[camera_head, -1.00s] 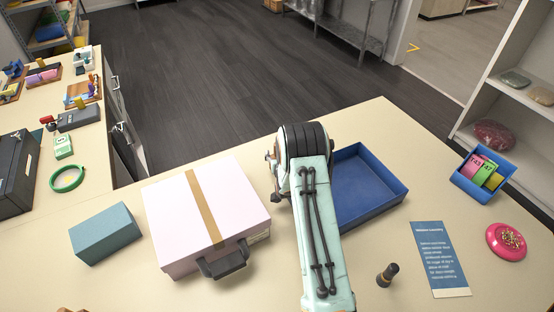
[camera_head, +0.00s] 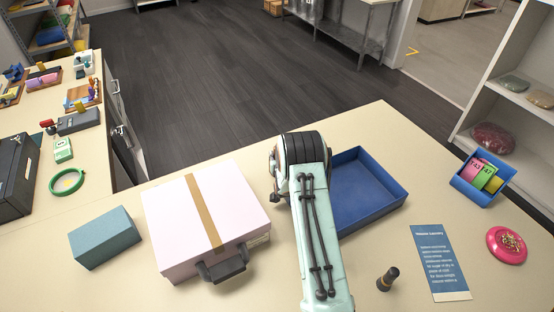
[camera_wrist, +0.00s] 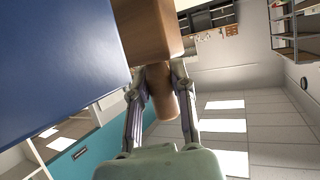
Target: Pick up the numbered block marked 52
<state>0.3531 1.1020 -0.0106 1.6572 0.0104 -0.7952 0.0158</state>
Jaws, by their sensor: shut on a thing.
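My gripper (camera_wrist: 160,85) shows in the wrist view, its two fingers closed on a brown wooden piece (camera_wrist: 146,28). The piece has a broad block-like part beyond the fingertips and a narrower rounded part between and below the fingers. I see no number on it, so I cannot tell whether it is the block marked 52. In the head view my arm hides the gripper and the held piece.
A large blue surface (camera_wrist: 55,60) is close on the left in the wrist view. In the head view, an open blue tray (camera_head: 368,195) lies right of my arm, and a pink case (camera_head: 178,228) left. A small blue box (camera_head: 466,186) holds coloured numbered pieces.

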